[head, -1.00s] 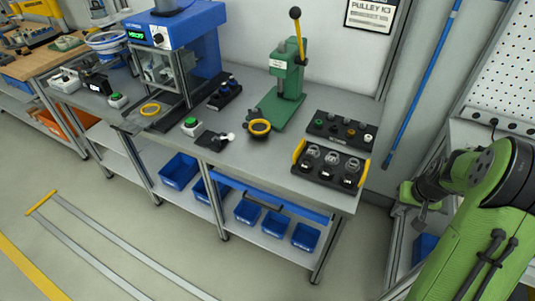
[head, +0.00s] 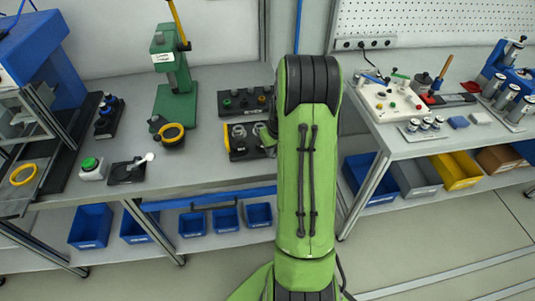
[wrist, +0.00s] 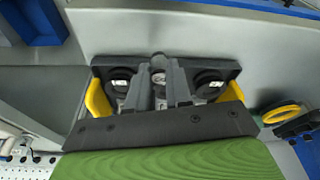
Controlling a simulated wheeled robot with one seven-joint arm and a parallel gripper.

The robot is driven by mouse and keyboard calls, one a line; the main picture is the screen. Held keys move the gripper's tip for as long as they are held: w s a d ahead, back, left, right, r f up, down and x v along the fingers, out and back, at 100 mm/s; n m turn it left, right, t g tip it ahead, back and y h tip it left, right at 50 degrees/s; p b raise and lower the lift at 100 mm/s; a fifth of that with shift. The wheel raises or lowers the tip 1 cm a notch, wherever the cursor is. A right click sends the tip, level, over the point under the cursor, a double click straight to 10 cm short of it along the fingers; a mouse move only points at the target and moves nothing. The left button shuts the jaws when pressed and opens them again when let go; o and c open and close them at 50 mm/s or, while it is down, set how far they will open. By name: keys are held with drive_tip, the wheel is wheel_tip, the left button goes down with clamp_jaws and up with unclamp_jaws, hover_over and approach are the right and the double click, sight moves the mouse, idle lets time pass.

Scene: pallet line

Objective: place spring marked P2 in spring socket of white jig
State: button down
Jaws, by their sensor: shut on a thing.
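In the wrist view, my gripper (wrist: 158,92) is at the middle place of a black tray with yellow handles (wrist: 232,72). Its two grey fingers are shut on the middle spring (wrist: 159,78), apparently still within the tray; its marking is not readable. A similar piece stands on each side, the left one (wrist: 120,83) and the right one (wrist: 209,84). The white jig (head: 388,103), with coloured parts on top, stands on the right-hand bench.
A second black tray (head: 232,105) lies behind the first. A green press (head: 174,105) stands to its left. On the right bench, small metal cylinders (head: 425,124) stand before the jig, with a blue fixture (head: 497,72) further right. A floor gap separates the benches.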

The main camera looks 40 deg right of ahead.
sight(274, 154)
drive_tip(key=shift+a+f+b, duration=0.1)
drive_tip(key=shift+f+b, duration=0.3)
drive_tip(key=shift+f, duration=1.5)
drive_tip(key=c, duration=1)
unclamp_jaws()
drive_tip(key=shift+c, duration=0.2)
drive_tip(key=shift+r, duration=0.1)
